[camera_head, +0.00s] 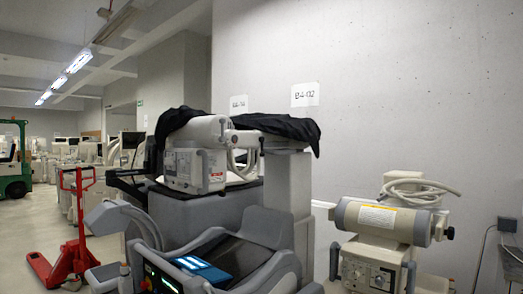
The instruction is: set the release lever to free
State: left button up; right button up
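A release lever cannot be made out for certain at this size. The nearest cart (188,214) is a grey mobile medical unit with a dark cover (277,125) draped over the top of its column and arm. A white boxy head (188,170) with side handles hangs on its arm. A lit blue screen (205,269) shows on its sloped console. A red pallet jack (76,250) stands to the left with its handle (77,178) upright; any lever on it is too small to tell. Neither of my grippers is in view.
A second cart (380,258) with a beige cylinder (383,221) and coiled hose stands against the wall at right. A green forklift (15,172) is at far left. Rows of equipment fill the back. Some floor (32,228) is clear at left.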

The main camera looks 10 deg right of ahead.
aim_at(262, 139)
jog(key=i+l+u, duration=0.15)
jog(key=i, duration=0.35)
jog(key=i+l+u, duration=0.2)
jog(key=i, duration=0.25)
